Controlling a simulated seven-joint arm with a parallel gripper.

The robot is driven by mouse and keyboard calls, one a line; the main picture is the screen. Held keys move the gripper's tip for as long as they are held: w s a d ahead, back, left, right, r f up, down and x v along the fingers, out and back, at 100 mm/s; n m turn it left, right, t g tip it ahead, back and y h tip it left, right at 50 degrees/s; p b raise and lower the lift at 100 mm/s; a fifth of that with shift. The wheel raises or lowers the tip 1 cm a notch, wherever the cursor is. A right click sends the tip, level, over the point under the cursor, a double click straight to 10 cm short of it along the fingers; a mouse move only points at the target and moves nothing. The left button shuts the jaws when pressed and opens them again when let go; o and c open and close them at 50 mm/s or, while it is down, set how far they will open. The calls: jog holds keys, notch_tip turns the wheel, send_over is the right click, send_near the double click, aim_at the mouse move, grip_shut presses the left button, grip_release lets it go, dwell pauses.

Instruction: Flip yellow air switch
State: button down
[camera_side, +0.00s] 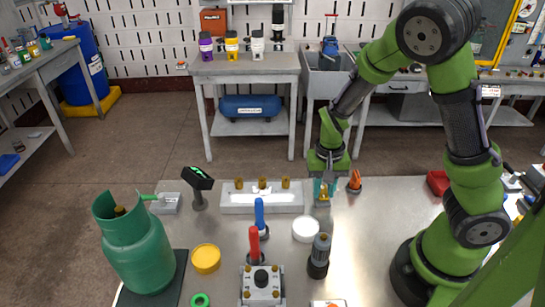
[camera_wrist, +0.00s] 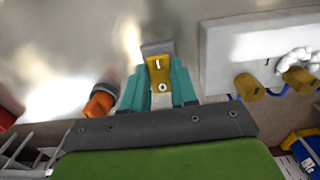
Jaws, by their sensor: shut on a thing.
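The yellow air switch (camera_wrist: 159,74) is a small rocker marked I and O, on a grey body (camera_wrist: 157,48). In the wrist view it sits between the two teal fingers of my gripper (camera_wrist: 158,86), which is shut on it. In the side view my gripper (camera_side: 324,190) points down at the table, with the yellow switch (camera_side: 324,199) low between its fingers. The fingers hide the sides of the switch. I cannot tell from these views which way the rocker is tipped.
A white block (camera_side: 235,203) with brass knobs stands just left of my gripper. An orange-topped piece (camera_side: 355,182) stands close on the right. A white round lid (camera_side: 306,229), a blue-handled tool (camera_side: 259,212) and a green gas cylinder (camera_side: 140,255) are nearer the camera.

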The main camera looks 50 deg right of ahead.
jog(key=shift+w+d+g+y, duration=0.2)
jog(key=shift+d+g+y, duration=0.1)
jog(key=shift+g+y, duration=0.3)
jog(key=shift+w+d+g+y, duration=0.1)
jog(key=shift+w+g+y, duration=0.05)
jog(key=shift+g+y, duration=0.45)
jog(key=shift+w+d+g+y, duration=0.1)
jog(key=shift+g+y, duration=0.5)
jog(key=c, duration=0.9)
grip_release()
jog(key=v, duration=1.7)
jog(key=shift+s+a, duration=0.1)
jog(key=shift+a, duration=0.05)
